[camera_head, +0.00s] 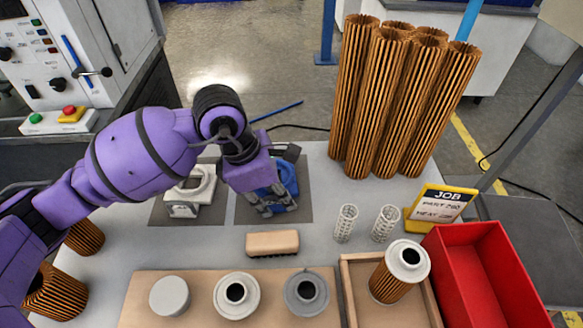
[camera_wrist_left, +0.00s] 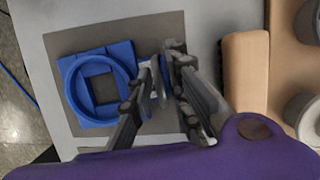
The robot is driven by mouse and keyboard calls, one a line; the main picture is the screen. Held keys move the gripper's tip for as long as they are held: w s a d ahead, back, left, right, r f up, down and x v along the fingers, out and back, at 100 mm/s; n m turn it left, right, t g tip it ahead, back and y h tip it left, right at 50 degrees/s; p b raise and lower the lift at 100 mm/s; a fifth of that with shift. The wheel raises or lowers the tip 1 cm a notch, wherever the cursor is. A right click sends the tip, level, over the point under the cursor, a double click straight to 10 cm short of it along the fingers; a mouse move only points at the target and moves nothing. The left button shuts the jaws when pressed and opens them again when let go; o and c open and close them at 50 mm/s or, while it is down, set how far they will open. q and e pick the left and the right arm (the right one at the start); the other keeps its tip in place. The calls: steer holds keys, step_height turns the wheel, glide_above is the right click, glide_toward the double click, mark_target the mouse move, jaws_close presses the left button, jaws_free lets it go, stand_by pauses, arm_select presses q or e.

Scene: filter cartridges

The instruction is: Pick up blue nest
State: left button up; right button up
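The blue nest (camera_wrist_left: 78,100) is a square blue block with a raised ring and a square opening. In the left wrist view it lies on a grey mat, left of my fingers. In the head view the blue nest (camera_head: 287,180) is partly hidden behind my left gripper (camera_head: 272,207). In the wrist view my left gripper (camera_wrist_left: 160,78) points down at the nest's near side. Its fingertips are close together with a narrow blue and pale upright part between them, and look closed on it. My right gripper is not in view.
A white nest (camera_head: 190,195) stands on a mat to the left. A tan block (camera_head: 272,243) lies close in front. Two white mesh tubes (camera_head: 345,223), a yellow job sign (camera_head: 440,206) and a red bin (camera_head: 487,275) are at right. Tall pleated cartridges (camera_head: 400,95) stand behind.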

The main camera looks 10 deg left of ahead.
arm_select(q)
jaws_close()
